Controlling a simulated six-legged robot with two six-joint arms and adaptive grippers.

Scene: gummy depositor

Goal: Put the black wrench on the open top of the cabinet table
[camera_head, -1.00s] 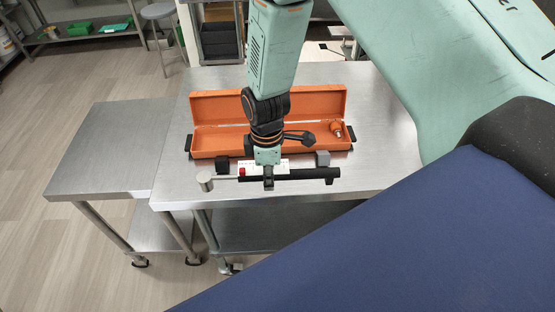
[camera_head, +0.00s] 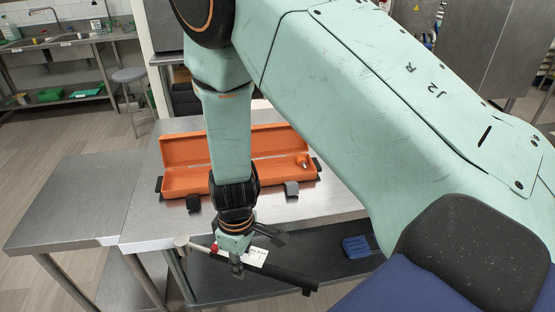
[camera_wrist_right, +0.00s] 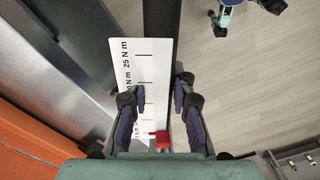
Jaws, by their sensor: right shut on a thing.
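The black wrench (camera_head: 285,274) is a long bar with a pale head at its left end, a white scale plate and a red knob. My right gripper (camera_head: 238,264) is shut on it near the plate. In the head view it shows in front of the steel table's front edge, slanting down to the right. In the right wrist view the black bar (camera_wrist_right: 162,40) runs between the fingers of my right gripper (camera_wrist_right: 157,98), beside the white plate (camera_wrist_right: 136,75). I cannot tell which piece of furniture is the cabinet table. My left gripper is out of view.
An open orange case (camera_head: 180,152) lies on the steel table (camera_head: 143,212), with small grey and black blocks in front. A bare steel table (camera_head: 70,205) adjoins at left. A blue item (camera_head: 357,246) is on the lower shelf (camera_head: 215,272). A stool (camera_head: 130,76) stands behind.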

